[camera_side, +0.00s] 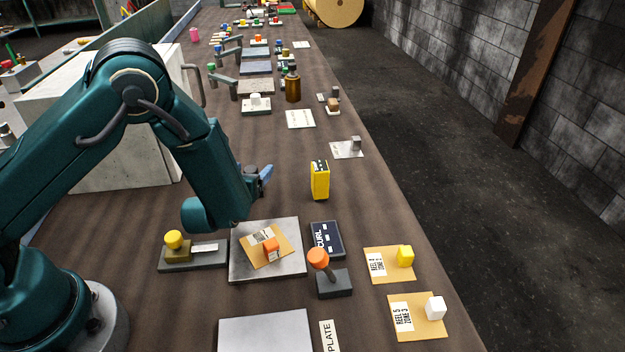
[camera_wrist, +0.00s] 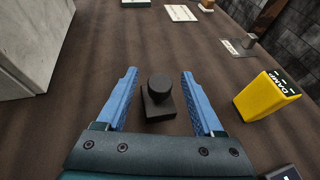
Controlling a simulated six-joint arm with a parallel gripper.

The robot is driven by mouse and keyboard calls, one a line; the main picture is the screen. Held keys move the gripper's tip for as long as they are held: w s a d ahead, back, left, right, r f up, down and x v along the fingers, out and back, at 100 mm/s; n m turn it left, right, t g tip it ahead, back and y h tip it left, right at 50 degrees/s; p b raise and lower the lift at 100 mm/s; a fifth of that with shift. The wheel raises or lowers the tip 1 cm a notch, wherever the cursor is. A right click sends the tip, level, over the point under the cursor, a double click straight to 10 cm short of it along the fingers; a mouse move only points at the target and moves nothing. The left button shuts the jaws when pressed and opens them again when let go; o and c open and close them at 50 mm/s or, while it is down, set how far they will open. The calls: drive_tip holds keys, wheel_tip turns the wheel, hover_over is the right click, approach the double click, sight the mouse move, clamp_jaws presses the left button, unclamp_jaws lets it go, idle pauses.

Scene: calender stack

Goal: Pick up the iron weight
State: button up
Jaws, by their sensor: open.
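The iron weight (camera_wrist: 158,100), a dark square block with a round knob on top, stands on the brown table in the wrist view. My gripper (camera_wrist: 158,74) is open, with one blue finger on either side of the weight in that picture. The fingers look apart from it, and I cannot tell the exact height between them.
A yellow box (camera_side: 320,180) marked DAMP stands right of my gripper; it also shows in the wrist view (camera_wrist: 266,97). In front are a metal plate (camera_side: 240,270) with an orange-topped piece, a joystick (camera_side: 320,262) and a yellow-knobbed block (camera_side: 176,250). A pale block (camera_side: 60,125) stands left.

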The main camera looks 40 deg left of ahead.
drive_tip(key=shift+c, duration=0.3)
clamp_jaws()
idle(1.1)
